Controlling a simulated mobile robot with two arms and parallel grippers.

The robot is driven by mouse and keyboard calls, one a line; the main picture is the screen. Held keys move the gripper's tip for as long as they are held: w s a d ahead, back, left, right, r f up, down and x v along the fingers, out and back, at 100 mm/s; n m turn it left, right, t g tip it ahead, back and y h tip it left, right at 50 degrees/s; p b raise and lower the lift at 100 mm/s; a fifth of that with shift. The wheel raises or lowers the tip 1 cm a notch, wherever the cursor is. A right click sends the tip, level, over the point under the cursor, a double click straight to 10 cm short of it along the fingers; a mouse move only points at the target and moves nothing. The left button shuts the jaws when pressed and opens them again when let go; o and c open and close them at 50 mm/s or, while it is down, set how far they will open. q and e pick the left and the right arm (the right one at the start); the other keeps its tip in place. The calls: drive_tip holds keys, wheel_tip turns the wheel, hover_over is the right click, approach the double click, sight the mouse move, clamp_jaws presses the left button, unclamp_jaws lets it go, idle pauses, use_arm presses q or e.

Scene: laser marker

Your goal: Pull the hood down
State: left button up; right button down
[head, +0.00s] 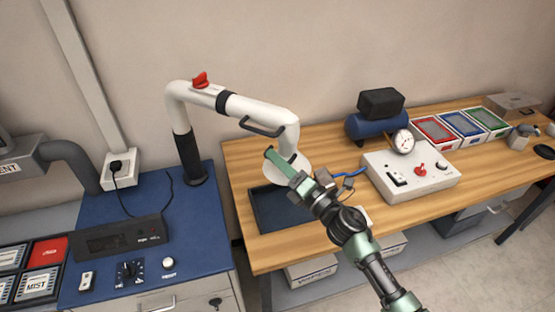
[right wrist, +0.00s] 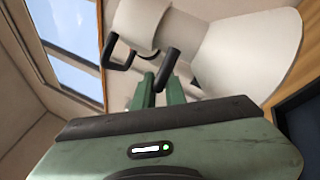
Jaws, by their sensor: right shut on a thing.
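The hood is a white cone (head: 293,166) at the end of a jointed white extraction arm (head: 255,109), above the left end of the wooden bench. It also shows large in the right wrist view (right wrist: 248,55). A black loop handle (head: 262,130) is fixed to the tube above the cone; it also shows in the right wrist view (right wrist: 108,52). My right gripper (head: 271,154) reaches in from the lower right, its green fingers just below the loop and in front of the cone. It is shut on the handle, though the contact is hard to see. My left gripper is out of view.
A dark blue tray (head: 262,212) lies under the hood. A white control box (head: 412,177), a blue air tank (head: 374,125) and colored bins (head: 462,124) stand to the right on the bench (head: 240,153). A blue cabinet (head: 196,225) carries the arm's base on the left.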

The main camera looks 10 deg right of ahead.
sight(278, 181)
drive_tip(key=shift+f, duration=0.1)
idle(0.7)
wheel_tip(278, 181, down, 6)
drive_tip(key=b, duration=0.6)
drive_tip(key=shift+r, duration=0.2)
drive_tip(key=c, duration=1.5)
unclamp_jaws()
drive_tip(key=shift+r, duration=0.1)
